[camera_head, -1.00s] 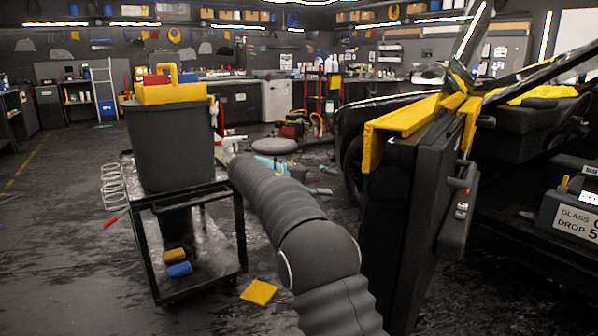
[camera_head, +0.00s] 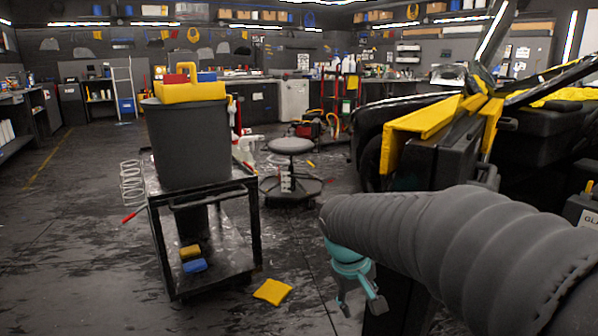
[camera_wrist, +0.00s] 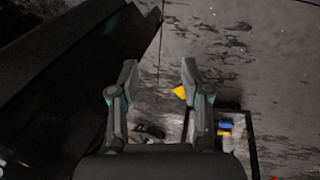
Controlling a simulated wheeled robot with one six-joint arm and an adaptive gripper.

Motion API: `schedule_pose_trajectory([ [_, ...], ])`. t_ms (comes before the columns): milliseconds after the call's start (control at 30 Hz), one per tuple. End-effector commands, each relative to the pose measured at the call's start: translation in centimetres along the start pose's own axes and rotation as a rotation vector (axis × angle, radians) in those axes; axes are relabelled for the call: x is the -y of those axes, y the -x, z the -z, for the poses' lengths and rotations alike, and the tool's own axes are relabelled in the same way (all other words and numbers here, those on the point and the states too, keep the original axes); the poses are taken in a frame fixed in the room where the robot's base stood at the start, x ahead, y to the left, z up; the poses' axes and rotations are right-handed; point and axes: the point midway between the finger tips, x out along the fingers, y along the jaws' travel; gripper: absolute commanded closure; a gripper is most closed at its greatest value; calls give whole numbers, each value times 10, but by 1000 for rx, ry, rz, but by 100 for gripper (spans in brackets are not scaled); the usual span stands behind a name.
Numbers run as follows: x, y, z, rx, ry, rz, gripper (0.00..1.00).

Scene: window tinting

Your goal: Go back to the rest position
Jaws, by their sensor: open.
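My gripper (camera_head: 360,303) hangs at the end of my grey-sleeved arm, left of the car door, with its teal wrist pointing down. In the wrist view the gripper (camera_wrist: 158,80) shows two dark fingers spread apart with nothing between them, above the dark floor. The open car door (camera_head: 440,150), with yellow covering along its top edge, stands beside my arm, partly hidden by it. A dark panel, likely the door, also shows at the left of the wrist view (camera_wrist: 75,85).
A black cart (camera_head: 205,240) carries a dark bin (camera_head: 190,140) with a yellow caddy (camera_head: 190,92). A yellow cloth (camera_head: 272,291) lies on the floor between cart and gripper. A round stool (camera_head: 291,147) stands behind. Floor at the left is mostly clear.

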Motion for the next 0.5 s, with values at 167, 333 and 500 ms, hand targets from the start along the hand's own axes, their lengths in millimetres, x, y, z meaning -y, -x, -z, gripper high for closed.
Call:
schedule_pose_trajectory([
  [167, 13, 11, -58, -66, -103, 95, 52],
  [333, 25, 18, -107, -128, -199, 162, 52],
  [500, 33, 23, -151, -186, -287, 197, 52],
])
